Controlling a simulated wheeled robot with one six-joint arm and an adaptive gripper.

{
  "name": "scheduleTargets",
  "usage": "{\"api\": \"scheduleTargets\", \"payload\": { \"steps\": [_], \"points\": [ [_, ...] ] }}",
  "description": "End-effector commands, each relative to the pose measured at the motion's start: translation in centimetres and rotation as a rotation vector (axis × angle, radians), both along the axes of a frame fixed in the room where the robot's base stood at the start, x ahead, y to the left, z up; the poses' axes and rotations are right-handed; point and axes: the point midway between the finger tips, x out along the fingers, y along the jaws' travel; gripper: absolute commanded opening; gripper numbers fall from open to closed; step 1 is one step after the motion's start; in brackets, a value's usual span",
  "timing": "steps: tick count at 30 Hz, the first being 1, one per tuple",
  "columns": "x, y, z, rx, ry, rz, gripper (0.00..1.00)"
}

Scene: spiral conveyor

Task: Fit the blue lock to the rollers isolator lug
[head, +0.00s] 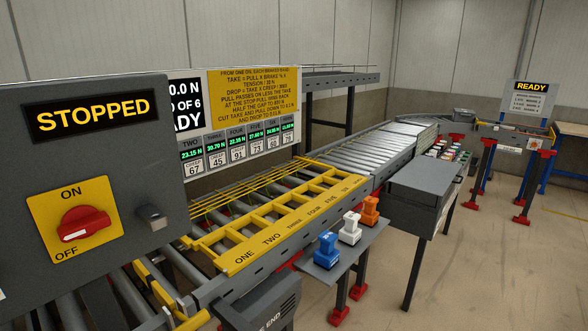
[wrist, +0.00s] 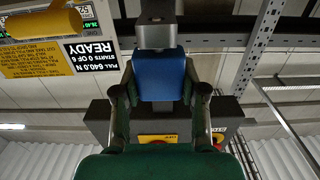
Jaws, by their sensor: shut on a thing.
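My gripper (wrist: 160,97) shows only in the wrist view, its two dark fingers shut on a blue block, the blue lock (wrist: 158,75). A grey piece (wrist: 155,36) adjoins the block's upper edge in that view; I cannot tell whether it belongs to the lock. In the head view, the isolator panel at left has a red knob (head: 86,224) on a yellow ON/OFF plate (head: 72,219). A grey lug (head: 151,217) sticks out to its right. The panel (wrist: 98,112) also shows behind the fingers in the wrist view.
A small shelf (head: 322,278) carries a blue piece (head: 327,250), a white piece (head: 350,228) and an orange piece (head: 370,210). The yellow-framed conveyor (head: 236,261) runs behind it. A grey box (head: 432,182) stands to the right.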

Motion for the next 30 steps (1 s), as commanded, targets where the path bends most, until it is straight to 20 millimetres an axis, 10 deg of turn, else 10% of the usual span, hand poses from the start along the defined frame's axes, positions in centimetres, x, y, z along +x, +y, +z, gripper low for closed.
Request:
{"api": "scheduleTargets", "payload": {
  "steps": [30],
  "points": [
    [0.0,0.0,2.5,0.001,-0.002,0.000,0.00]
  ]
}}
